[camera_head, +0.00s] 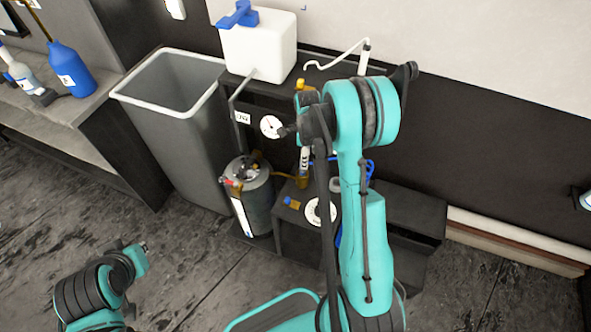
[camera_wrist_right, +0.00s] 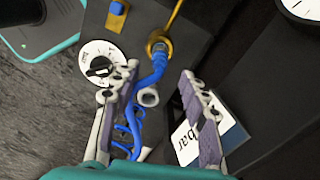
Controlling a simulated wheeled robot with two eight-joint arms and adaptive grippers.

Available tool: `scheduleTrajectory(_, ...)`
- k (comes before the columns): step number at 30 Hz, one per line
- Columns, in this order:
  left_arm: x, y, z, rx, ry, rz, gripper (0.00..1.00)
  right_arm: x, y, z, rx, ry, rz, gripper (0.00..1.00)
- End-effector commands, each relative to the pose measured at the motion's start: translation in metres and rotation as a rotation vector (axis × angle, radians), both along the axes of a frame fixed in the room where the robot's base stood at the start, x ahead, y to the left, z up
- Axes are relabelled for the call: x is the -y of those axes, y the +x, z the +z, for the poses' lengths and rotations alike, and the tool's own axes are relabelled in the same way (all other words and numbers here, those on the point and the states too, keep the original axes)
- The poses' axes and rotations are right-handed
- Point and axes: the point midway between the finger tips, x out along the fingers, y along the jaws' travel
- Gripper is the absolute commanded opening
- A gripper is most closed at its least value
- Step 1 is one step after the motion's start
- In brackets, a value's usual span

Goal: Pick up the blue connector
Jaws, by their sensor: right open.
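In the right wrist view, the blue connector (camera_wrist_right: 154,74) is a ribbed blue piece at the end of a blue hose (camera_wrist_right: 130,122), seated against a brass fitting (camera_wrist_right: 158,44). My right gripper (camera_wrist_right: 160,71) is open, its grey padded fingers on either side of the connector in the picture. Neither finger visibly grips it; the depth gap is unclear. In the head view, part of the blue hose (camera_head: 369,168) shows beside my right arm, which hides the right gripper. My left arm is at the bottom left; its gripper is not discernible.
A dial (camera_wrist_right: 99,66) and a white ring (camera_wrist_right: 148,97) lie near the fingers. A "bar" label (camera_wrist_right: 190,142) is beside the right finger. In the head view, a dark canister (camera_head: 258,205), grey bin (camera_head: 163,140) and white tank (camera_head: 258,45) stand left of my right arm.

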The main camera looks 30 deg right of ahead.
Motion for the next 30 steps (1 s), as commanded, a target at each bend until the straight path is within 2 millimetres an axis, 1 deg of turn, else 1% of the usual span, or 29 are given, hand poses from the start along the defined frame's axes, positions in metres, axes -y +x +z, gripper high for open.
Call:
scheduleTrajectory(1, 0.0, 0.0, -0.005, 0.0, 0.0, 0.0, 0.0, 0.0, 0.0, -0.009, 0.0, 0.0, 0.001, 0.44)
scheduleTrajectory(8, 0.0, 0.0, -0.016, 0.0, 0.0, 0.0, 0.0, -0.005, 0.002, -0.031, 0.001, -0.001, 0.004, 0.44)
scheduleTrajectory(12, 0.0, 0.0, -0.029, 0.0, 0.0, 0.0, 0.0, -0.009, 0.004, -0.054, 0.002, -0.001, 0.004, 0.44)
scheduleTrajectory(15, 0.0, 0.0, -0.034, 0.0, 0.0, 0.0, 0.0, -0.009, 0.004, -0.065, 0.002, -0.001, 0.004, 0.44)
scheduleTrajectory(17, 0.0, 0.0, -0.034, 0.0, 0.0, 0.0, 0.0, -0.009, 0.004, -0.068, 0.002, -0.001, 0.004, 0.44)
scheduleTrajectory(22, 0.0, 0.0, -0.032, 0.0, 0.0, 0.0, 0.0, -0.009, 0.004, -0.066, 0.002, -0.001, 0.005, 0.44)
scheduleTrajectory(23, 0.0, 0.0, -0.032, 0.0, 0.0, 0.0, 0.0, -0.009, 0.004, -0.066, 0.002, -0.001, 0.005, 0.39)
scheduleTrajectory(24, 0.0, 0.0, -0.032, 0.0, 0.0, 0.0, 0.0, -0.009, 0.004, -0.066, 0.002, -0.001, 0.005, 0.28)
scheduleTrajectory(26, 0.0, 0.0, -0.032, 0.0, 0.0, 0.0, 0.0, -0.009, 0.004, -0.066, 0.002, -0.001, 0.005, 0.12)
scheduleTrajectory(27, 0.0, 0.0, -0.032, 0.0, 0.0, 0.0, 0.0, -0.009, 0.004, -0.066, 0.002, -0.001, 0.005, 0.02)
scheduleTrajectory(28, 0.0, 0.0, -0.032, 0.0, 0.0, 0.0, 0.0, -0.009, 0.004, -0.066, 0.002, -0.001, 0.005, 0.0)
scheduleTrajectory(30, 0.0, 0.0, -0.032, 0.0, 0.0, 0.0, 0.0, -0.009, 0.004, -0.066, 0.002, -0.001, 0.005, 0.0)
